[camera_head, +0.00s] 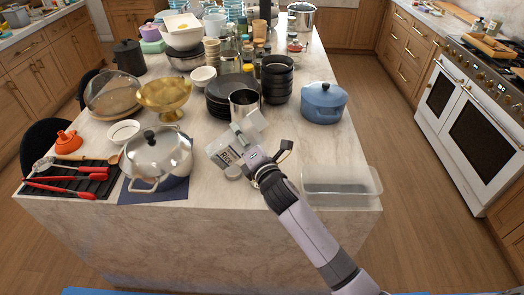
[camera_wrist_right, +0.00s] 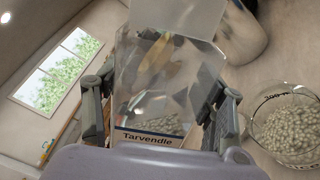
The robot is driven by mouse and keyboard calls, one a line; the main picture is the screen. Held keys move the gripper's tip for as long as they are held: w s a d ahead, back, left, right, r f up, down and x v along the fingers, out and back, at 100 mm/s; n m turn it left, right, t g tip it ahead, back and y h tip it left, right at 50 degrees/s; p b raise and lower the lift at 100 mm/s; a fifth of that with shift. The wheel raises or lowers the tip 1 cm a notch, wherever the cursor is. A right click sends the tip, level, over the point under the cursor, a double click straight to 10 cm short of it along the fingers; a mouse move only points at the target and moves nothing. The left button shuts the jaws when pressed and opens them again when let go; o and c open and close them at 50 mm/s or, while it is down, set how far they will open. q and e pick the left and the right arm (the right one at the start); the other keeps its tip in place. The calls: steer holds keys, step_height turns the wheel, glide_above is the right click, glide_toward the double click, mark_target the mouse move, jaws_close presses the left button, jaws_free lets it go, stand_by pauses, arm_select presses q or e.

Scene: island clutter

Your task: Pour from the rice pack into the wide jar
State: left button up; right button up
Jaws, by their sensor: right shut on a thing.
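A round, wide clear jar (camera_wrist_right: 290,125) with dark markings shows at the right of that view, holding a bed of pale grains. My left gripper is out of view.
A blue pot (camera_head: 323,102) stands right, a clear tray (camera_head: 341,190) at the front right edge. Counter between them is clear.

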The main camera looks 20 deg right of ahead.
steer(key=shift+f+m, duration=0.1)
steer(key=shift+m, duration=0.2)
steer(key=shift+d+f+m+b, duration=0.2)
steer(key=shift+f+m+b, duration=0.15)
steer(key=shift+f+m, duration=0.35)
steer(key=shift+r, duration=0.1)
steer(key=shift+d+f+m+b, duration=0.1)
steer(key=shift+f+m+b, duration=0.25)
steer(key=shift+f+m, duration=0.3)
steer(key=shift+w+d+m, duration=0.1)
steer(key=shift+m, duration=0.15)
steer(key=shift+d+f+m, duration=0.2)
steer(key=shift+d+m, duration=0.05)
steer(key=shift+m, duration=0.55)
